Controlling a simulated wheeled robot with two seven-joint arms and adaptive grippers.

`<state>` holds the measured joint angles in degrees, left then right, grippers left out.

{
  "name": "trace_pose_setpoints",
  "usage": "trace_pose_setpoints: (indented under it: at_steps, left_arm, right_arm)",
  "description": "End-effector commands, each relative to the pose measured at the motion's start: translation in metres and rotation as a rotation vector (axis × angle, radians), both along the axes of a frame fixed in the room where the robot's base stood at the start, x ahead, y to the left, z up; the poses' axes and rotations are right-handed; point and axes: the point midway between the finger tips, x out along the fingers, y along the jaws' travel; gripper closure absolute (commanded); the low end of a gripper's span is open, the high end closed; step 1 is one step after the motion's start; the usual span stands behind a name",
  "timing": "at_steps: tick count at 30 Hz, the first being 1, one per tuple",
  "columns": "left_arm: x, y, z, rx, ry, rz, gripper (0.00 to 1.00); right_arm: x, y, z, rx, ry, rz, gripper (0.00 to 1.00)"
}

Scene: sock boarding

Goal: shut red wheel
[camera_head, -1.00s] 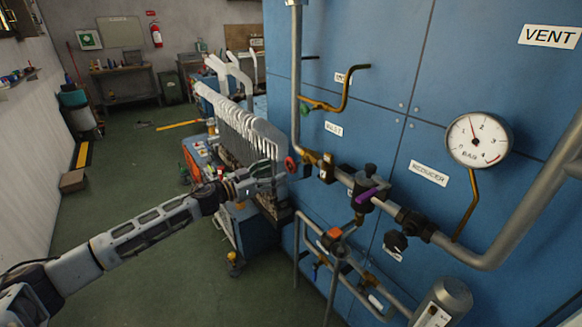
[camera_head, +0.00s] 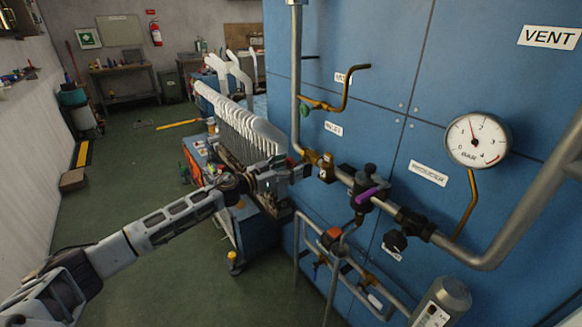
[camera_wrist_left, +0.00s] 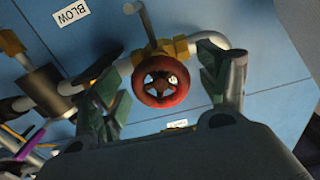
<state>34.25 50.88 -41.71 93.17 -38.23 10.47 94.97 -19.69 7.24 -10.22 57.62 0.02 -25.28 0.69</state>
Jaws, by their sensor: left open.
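The red wheel (camera_wrist_left: 164,81) shows in the left wrist view, on a brass valve (camera_wrist_left: 160,50) in the pipe. Its face points toward the wrist camera. My left gripper (camera_wrist_left: 170,85) is open, with one green-padded finger on each side of the wheel. I cannot tell whether the fingers touch it. My right gripper is not in view.
Blue panels (camera_head: 390,90) stand behind the pipes. A pressure gauge (camera_head: 477,140), a purple lever (camera_head: 371,194) and a black knob (camera_head: 395,240) are to the right. A blue cart (camera_head: 240,235) stands below my left arm.

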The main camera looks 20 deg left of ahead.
Motion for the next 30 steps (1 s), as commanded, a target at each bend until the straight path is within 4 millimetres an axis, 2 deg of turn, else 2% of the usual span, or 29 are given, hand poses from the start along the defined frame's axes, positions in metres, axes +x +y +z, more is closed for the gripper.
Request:
trace_pose_setpoints:
  at_steps: [15, 26, 30]
  left_arm:
    - [0.0057, -0.0047, -0.0001, 0.001, 0.001, 0.0, 0.25]
    - [0.0057, -0.0044, 0.0, 0.001, 0.001, 0.0, 0.71]
    - [0.0057, -0.0044, 0.0, 0.002, 0.0, 0.0, 0.71]
  right_arm:
    - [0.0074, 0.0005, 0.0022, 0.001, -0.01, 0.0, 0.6]
    - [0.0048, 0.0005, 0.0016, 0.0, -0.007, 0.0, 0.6]
    - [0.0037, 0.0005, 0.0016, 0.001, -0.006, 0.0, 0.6]
